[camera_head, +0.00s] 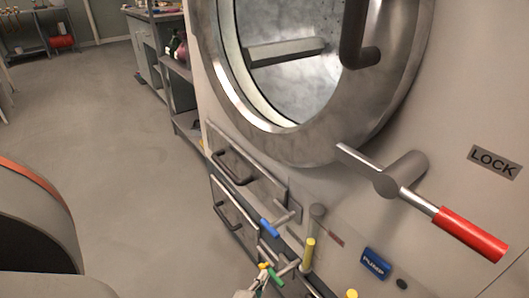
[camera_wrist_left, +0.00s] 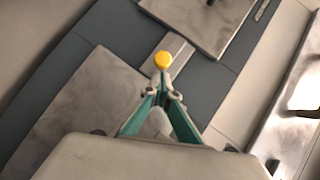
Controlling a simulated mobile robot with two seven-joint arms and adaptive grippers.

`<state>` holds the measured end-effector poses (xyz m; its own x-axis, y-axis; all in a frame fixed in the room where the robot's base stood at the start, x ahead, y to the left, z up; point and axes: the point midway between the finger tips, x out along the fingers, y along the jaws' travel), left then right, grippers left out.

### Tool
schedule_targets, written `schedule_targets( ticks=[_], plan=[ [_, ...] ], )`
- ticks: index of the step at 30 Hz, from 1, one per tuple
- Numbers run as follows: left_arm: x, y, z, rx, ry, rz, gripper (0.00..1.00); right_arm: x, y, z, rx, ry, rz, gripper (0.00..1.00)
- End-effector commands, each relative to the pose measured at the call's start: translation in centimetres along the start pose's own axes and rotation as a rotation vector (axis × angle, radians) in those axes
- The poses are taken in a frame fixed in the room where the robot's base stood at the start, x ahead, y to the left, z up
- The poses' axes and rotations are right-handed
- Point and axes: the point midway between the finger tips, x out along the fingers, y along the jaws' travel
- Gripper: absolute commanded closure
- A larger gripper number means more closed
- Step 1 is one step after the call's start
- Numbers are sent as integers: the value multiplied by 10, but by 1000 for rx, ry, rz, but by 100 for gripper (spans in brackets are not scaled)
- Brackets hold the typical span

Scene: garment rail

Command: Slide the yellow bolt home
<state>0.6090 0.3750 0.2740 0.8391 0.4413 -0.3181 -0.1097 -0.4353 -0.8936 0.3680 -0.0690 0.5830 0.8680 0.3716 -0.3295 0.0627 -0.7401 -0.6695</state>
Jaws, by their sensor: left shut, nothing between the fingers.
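The yellow bolt's round knob (camera_wrist_left: 163,60) shows in the left wrist view, by a pale metal strip on a dark grey panel. In the head view a small yellow end (camera_head: 263,266), apparently the same knob, shows low on the machine front. My left gripper (camera_head: 260,278) is at the bottom of the head view, close beside it. In the left wrist view its green-sided fingers (camera_wrist_left: 162,88) are shut and empty, with the tips just below the knob. I cannot tell whether they touch it. The bolt's shaft is mostly hidden. My right gripper is not in view.
A red-gripped lever (camera_head: 468,234) juts out beside the LOCK label (camera_head: 495,161). Two drawers with bar handles are to the left. Open floor lies farther left.

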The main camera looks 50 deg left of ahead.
Motion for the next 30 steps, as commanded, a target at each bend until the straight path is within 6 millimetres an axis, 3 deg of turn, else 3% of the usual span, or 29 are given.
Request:
schedule_targets(
  ticks=[20, 30],
  plan=[
    [-4, 5, 2, 0, -1, 0, 100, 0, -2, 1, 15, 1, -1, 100],
    [19, -16, 35, 1, -1, -1, 100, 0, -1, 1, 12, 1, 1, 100]
  ],
)
